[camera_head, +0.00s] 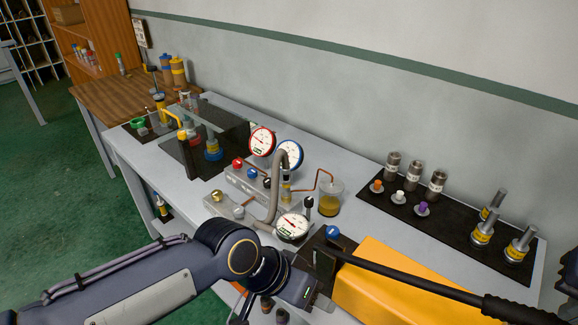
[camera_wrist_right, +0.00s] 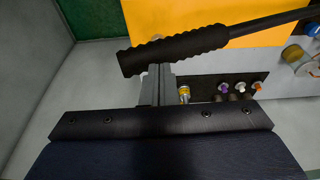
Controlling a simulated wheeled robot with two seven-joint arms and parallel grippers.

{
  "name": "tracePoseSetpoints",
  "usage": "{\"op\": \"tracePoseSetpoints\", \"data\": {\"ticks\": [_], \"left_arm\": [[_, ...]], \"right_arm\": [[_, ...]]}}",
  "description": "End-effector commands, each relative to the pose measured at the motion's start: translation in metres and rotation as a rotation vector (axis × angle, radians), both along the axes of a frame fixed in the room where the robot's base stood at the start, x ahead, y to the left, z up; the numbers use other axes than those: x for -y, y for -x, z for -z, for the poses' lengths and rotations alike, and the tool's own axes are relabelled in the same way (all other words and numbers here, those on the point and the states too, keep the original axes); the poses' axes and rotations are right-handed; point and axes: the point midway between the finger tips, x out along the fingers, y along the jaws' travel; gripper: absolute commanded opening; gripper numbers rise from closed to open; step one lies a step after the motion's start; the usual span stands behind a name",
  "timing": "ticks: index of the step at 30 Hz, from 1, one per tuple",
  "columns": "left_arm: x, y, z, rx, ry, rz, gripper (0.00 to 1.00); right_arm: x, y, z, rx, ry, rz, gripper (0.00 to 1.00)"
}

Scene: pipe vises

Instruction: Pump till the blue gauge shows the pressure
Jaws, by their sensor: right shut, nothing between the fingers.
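The blue-rimmed gauge (camera_head: 290,153) stands on the bench in the head view, partly hidden by a grey hose; its reading is too small to tell. The yellow pump (camera_head: 395,285) lies at the front, with a long black lever (camera_head: 410,278) ending in a ribbed grip (camera_head: 515,312). In the right wrist view, the grip (camera_wrist_right: 175,48) crosses just at the fingertips of my right gripper (camera_wrist_right: 155,84), which is shut and empty. Whether they touch is unclear. My left gripper (camera_head: 302,288) is beside the pump's left end; its fingers are not clear.
A red-rimmed gauge (camera_head: 262,141) and a black-rimmed gauge (camera_head: 292,226) sit near a metal manifold (camera_head: 240,185) with coloured knobs. A jar of amber liquid (camera_head: 328,198) stands behind the pump. A black mat (camera_head: 460,228) holds metal fittings at right. The wall bounds the bench behind.

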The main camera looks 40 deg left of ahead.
Motion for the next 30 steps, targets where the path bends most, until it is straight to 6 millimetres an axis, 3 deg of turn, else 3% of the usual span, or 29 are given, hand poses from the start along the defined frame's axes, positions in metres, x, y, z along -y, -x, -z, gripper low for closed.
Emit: {"op": "tracePoseSetpoints", "data": {"ticks": [20,30], "left_arm": [[0.0,0.0,0.044,0.0,0.0,0.0,0.54],[0.0,0.0,0.045,0.0,0.0,0.0,0.54]], "right_arm": [[0.014,0.0,0.058,-0.002,0.0,0.0,0.0],[0.015,0.0,0.059,-0.002,0.0,0.0,0.0]]}}
